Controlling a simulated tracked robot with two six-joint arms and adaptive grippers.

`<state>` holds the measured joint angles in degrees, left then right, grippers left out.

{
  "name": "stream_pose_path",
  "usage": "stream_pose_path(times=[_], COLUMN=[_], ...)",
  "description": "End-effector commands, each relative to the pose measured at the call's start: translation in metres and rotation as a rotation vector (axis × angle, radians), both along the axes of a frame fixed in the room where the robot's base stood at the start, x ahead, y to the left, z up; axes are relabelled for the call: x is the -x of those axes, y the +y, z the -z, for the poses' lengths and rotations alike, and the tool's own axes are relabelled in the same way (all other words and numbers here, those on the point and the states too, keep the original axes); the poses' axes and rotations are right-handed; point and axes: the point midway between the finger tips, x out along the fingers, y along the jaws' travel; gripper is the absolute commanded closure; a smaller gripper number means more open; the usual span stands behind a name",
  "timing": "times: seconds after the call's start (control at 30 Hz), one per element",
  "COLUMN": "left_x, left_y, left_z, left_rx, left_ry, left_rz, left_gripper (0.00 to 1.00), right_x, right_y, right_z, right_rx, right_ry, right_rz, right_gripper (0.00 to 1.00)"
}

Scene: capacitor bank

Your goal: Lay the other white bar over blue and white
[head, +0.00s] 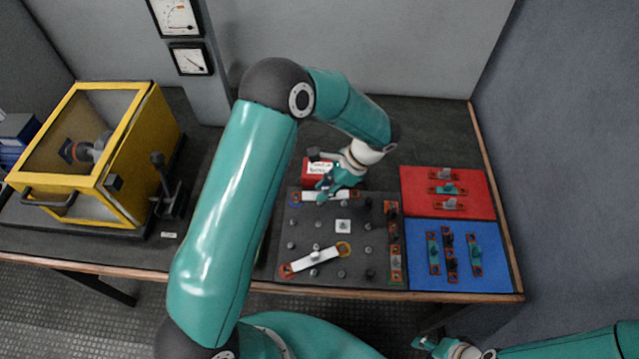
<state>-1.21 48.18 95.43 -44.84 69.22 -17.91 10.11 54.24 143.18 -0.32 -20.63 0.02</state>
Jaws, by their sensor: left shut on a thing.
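Orange-ended bars stand in a column at the board's right edge (394,240). A red mat (412,190) and a blue mat (415,270) hold several small bars. A red box (318,168) stands behind the board. A yellow-framed case (125,165) and black lever (165,180) are left.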

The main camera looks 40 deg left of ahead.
Motion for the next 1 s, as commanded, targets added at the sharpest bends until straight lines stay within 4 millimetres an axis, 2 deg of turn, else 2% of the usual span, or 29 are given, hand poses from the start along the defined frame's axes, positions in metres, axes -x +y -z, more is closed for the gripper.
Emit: stream_pose_path(times=[0.03, 0.1, 0.3, 0.67, 1.0], left_x=[0.006, 0.01, 0.018, 0.019, 0.019], left_y=[0.003, 0.006, 0.006, 0.006, 0.006], left_z=[-0.008, -0.01, -0.01, -0.001, 0.016], left_rx=[0.0, 0.001, -0.002, -0.003, -0.003], left_ry=[0.004, 0.003, 0.001, 0.0, 0.0], left_rz=[0.125, 0.281, 0.544, 0.583, 0.581], left_gripper=[1.0, 1.0, 1.0, 1.0, 1.0], right_x=[0.0, 0.0, 0.0, 0.0, 0.0], right_y=[0.0, 0.0, 0.0, 0.0, 0.0], right_z=[-0.01, -0.015, -0.02, -0.015, -0.004], right_rx=[0.0, 0.0, 0.0, 0.0, 0.0], right_ry=[0.0, 0.0, 0.0, 0.0, 0.0], right_rz=[0.0, 0.0, 0.0, 0.0, 0.0], right_gripper=[0.6, 0.6, 0.6, 0.6, 0.6])
